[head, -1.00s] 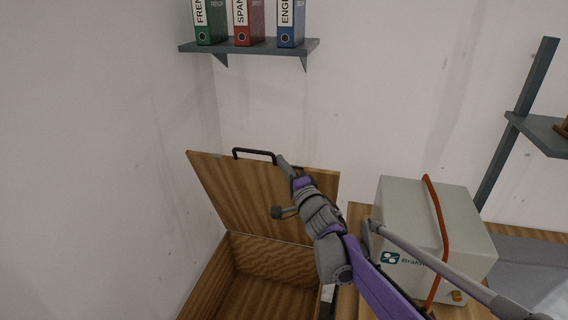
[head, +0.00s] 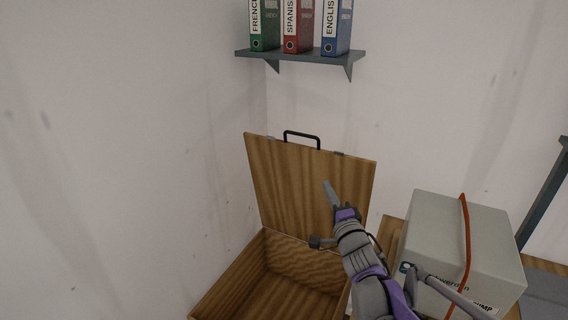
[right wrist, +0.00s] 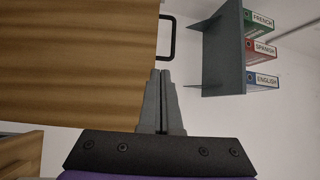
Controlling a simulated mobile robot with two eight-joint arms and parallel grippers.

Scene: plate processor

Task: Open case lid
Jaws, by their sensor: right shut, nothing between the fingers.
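The wooden case (head: 228,291) stands in the corner with its lid (head: 283,184) raised, standing nearly upright and leaning back toward the wall. A black handle (head: 301,139) sits on the lid's top edge. The inside of the case shows and looks empty where visible. My right gripper (head: 328,186) is shut and empty, in front of the lid and below the handle, apart from the handle. In the right wrist view the gripper (right wrist: 161,75) points past the lid's edge, with the lid (right wrist: 75,60) at left and the handle (right wrist: 166,38) ahead. My left gripper is out of view.
A grey box with a red strap (head: 466,240) stands right of the case, beside my right arm. A wall shelf (head: 300,56) holds green, red and blue binders above the lid. Bare wall lies to the left.

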